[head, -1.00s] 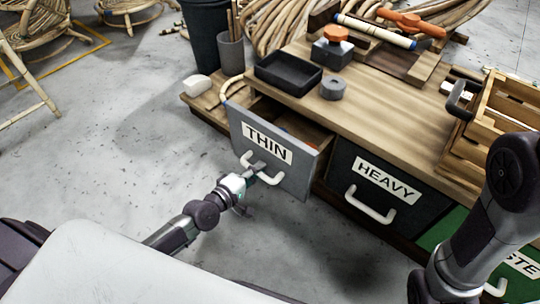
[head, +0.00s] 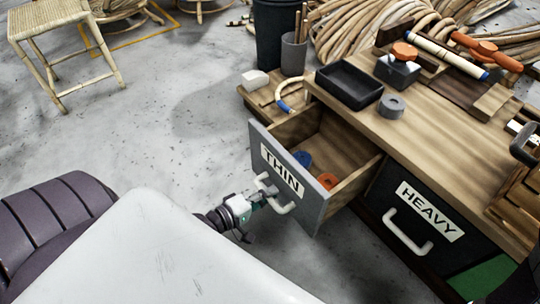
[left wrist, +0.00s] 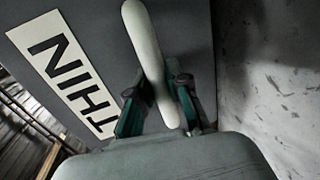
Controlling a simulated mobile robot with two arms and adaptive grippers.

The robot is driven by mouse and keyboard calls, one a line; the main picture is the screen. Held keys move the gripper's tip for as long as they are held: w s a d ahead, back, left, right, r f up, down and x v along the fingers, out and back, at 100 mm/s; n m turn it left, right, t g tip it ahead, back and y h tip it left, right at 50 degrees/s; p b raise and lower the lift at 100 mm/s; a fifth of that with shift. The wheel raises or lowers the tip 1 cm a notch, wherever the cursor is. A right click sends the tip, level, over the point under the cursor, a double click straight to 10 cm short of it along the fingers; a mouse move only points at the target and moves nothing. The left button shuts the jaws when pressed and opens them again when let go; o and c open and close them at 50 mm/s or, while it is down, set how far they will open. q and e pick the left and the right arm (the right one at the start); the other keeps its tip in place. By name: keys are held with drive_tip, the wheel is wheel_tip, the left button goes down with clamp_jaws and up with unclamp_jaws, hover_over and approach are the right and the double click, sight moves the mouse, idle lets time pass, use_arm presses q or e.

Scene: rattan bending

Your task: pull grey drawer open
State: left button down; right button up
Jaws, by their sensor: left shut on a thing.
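The grey drawer (head: 302,194), labelled THIN, is pulled well out of the wooden bench, and its inside shows. Its white handle (head: 283,208) is on the front face. My left gripper (head: 258,200) is shut on this handle. In the left wrist view the two green-edged fingers (left wrist: 158,108) sit on either side of the white handle (left wrist: 148,55), with the THIN label (left wrist: 68,80) beside them. A blue thing (head: 303,158) and an orange thing (head: 327,181) lie inside the drawer. My right gripper is not in view.
The dark HEAVY drawer (head: 416,215) is shut beside the grey one. A black tray (head: 349,85), a grey ring (head: 392,106) and tools stand on the bench top (head: 430,130). The floor (head: 165,120) left of the drawer is clear.

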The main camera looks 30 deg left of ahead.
use_arm(q)
drive_tip(key=c, duration=1.1)
unclamp_jaws()
drive_tip(key=v, duration=1.2)
drive_tip(key=shift+d, duration=0.1)
